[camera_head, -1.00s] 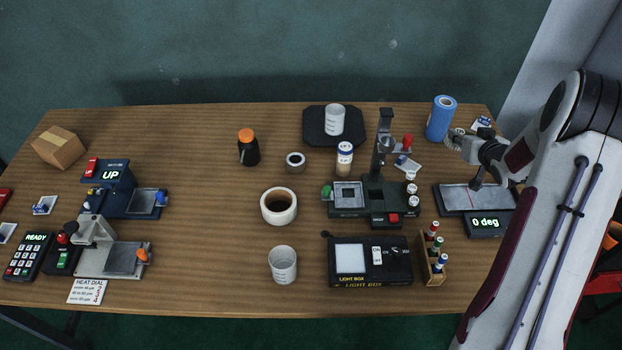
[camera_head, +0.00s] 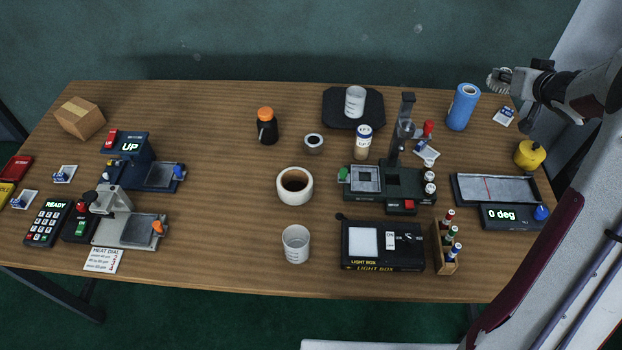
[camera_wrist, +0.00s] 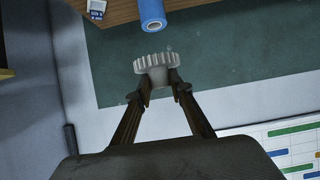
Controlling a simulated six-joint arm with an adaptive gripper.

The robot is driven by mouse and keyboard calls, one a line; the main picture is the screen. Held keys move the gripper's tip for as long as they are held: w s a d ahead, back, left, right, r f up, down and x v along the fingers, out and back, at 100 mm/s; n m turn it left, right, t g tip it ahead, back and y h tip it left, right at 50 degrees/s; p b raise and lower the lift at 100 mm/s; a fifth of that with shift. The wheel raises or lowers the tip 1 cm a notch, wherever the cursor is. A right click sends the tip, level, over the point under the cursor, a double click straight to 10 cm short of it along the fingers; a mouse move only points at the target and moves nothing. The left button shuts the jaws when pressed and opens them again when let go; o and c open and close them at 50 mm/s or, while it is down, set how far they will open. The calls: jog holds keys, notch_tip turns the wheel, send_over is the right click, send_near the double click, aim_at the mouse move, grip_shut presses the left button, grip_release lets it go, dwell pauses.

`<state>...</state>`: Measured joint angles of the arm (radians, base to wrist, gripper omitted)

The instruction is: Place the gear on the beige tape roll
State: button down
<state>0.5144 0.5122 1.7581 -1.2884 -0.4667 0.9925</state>
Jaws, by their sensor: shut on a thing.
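My gripper (camera_head: 507,82) is raised beyond the back right corner of the table. It is shut on the gear (camera_head: 497,80), a grey toothed wheel. In the wrist view the gear (camera_wrist: 156,68) sits between the two fingertips (camera_wrist: 160,88), with its teeth along the far side, clear of any surface. The beige tape roll (camera_head: 295,198) is a thick pale ring lying flat mid-table, with a brown inside. Nothing rests on top of it. My gripper is far to its right and behind it.
A blue roll (camera_head: 461,110) stands upright near the back right. A smaller grey roll (camera_head: 314,149), an orange-capped bottle (camera_head: 267,130), a beaker (camera_head: 296,249) and a light box (camera_head: 383,252) surround the tape roll. A yellow weight (camera_head: 529,154) stands at the right.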

aim_at(499, 84)
notch_tip(499, 84, up, 6)
jog(key=shift+f, duration=0.2)
jog(key=shift+a+r, duration=0.55)
jog(key=s+a+n+g+y, duration=0.1)
jog(key=s+a+n+y, duration=0.15)
jog(key=a, duration=0.95)
jog(key=s+a+n+g+y, duration=0.1)
jog(key=s+a+n+y, duration=0.15)
jog(key=a, duration=0.95)
jog(key=s+a+n+g+y, duration=0.1)
jog(key=s+a+n+y, duration=0.15)
jog(key=a, duration=0.95)
jog(key=s+a+n+g+y, duration=0.35)
jog(key=s+a, duration=0.45)
jog(key=a, duration=0.4)
notch_tip(499, 84, down, 18)
jog(key=shift+d+n+h, duration=0.15)
jog(key=shift+n+h, duration=0.15)
jog(key=shift+n, duration=0.1)
jog(key=shift+w+f+t, duration=0.1)
jog(key=shift+t, duration=0.15)
jog(key=shift+f, duration=2.9)
